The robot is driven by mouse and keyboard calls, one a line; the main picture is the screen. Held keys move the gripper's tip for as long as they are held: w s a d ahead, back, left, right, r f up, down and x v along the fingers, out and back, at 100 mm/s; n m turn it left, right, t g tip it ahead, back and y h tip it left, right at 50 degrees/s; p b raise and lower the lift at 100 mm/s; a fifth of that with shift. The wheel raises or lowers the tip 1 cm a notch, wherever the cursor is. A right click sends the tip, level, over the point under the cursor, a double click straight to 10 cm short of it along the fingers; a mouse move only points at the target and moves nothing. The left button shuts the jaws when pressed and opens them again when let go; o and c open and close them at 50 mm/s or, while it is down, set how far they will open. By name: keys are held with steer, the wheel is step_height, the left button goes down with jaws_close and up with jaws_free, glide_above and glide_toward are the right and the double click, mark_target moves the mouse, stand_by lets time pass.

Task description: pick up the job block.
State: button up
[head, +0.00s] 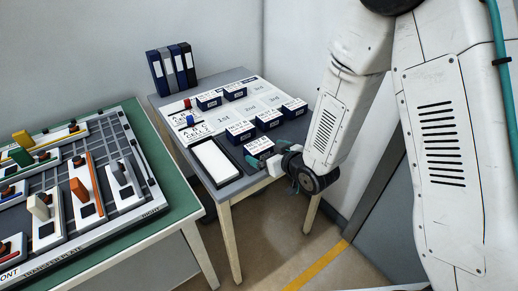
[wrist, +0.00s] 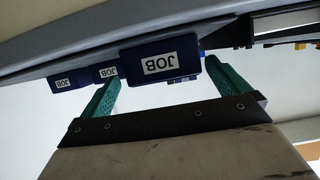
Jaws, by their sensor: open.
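A dark blue job block (wrist: 160,60) with a white label reading JOB, upside down in the wrist view, stands between and just beyond the two green fingers of my gripper (wrist: 163,76). My gripper is open and nothing shows clamped in it; I cannot tell if a finger touches the block. In the head view my gripper (head: 276,166) is at the near right edge of the grey table, beside the nearest dark block (head: 259,149) with a white top label. The fingertips are partly hidden there.
Several similar labelled blocks stand on the grey table (head: 240,185), including one (head: 240,131) close behind. A white-faced tray (head: 215,160) lies left of my gripper. Binders (head: 172,70) stand at the back. A green table (head: 185,200) with a fixture plate is at left.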

mark_target(256, 147)
steer(key=x, duration=0.6)
steer(key=shift+a+r, duration=0.2)
steer(key=shift+r, duration=0.05)
steer(key=c, duration=1)
